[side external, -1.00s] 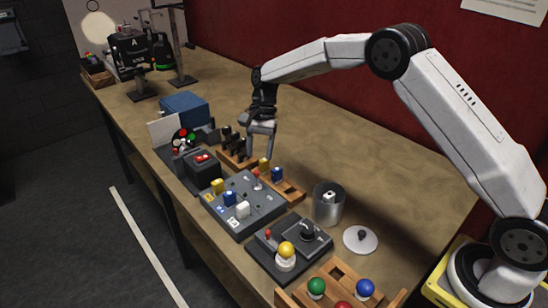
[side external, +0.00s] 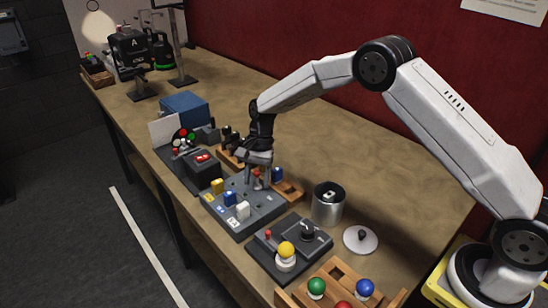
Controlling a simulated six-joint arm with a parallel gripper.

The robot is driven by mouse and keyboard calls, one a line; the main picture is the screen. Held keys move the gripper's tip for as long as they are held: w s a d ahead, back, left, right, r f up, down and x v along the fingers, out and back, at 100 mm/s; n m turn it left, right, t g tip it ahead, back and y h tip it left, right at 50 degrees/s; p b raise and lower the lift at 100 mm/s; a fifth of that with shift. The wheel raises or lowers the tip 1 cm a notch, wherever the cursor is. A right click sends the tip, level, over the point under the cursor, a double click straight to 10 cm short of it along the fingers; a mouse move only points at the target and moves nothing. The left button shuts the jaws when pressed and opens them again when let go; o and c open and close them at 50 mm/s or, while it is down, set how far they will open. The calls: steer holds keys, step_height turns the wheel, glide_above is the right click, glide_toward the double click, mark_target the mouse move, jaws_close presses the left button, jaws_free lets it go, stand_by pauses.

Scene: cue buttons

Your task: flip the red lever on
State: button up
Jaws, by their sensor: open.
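A small red-tipped lever (side external: 267,234) stands on the dark control panel (side external: 262,262), left of a black knob (side external: 307,230) and behind a yellow ball (side external: 286,250). Whether it is on or off is too small to tell.
A metal can (side external: 327,206), a lid (side external: 360,239) and a box with a red switch (side external: 202,157) are nearby.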

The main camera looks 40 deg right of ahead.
jaws_close()
steer(key=shift+s+t, duration=0.15)
steer(key=shift+t, duration=0.65)
jaws_free()
steer(key=shift+r, duration=0.1)
steer(key=v, duration=0.7)
steer(key=shift+d+r, duration=0.15)
steer(key=shift+r, duration=0.15)
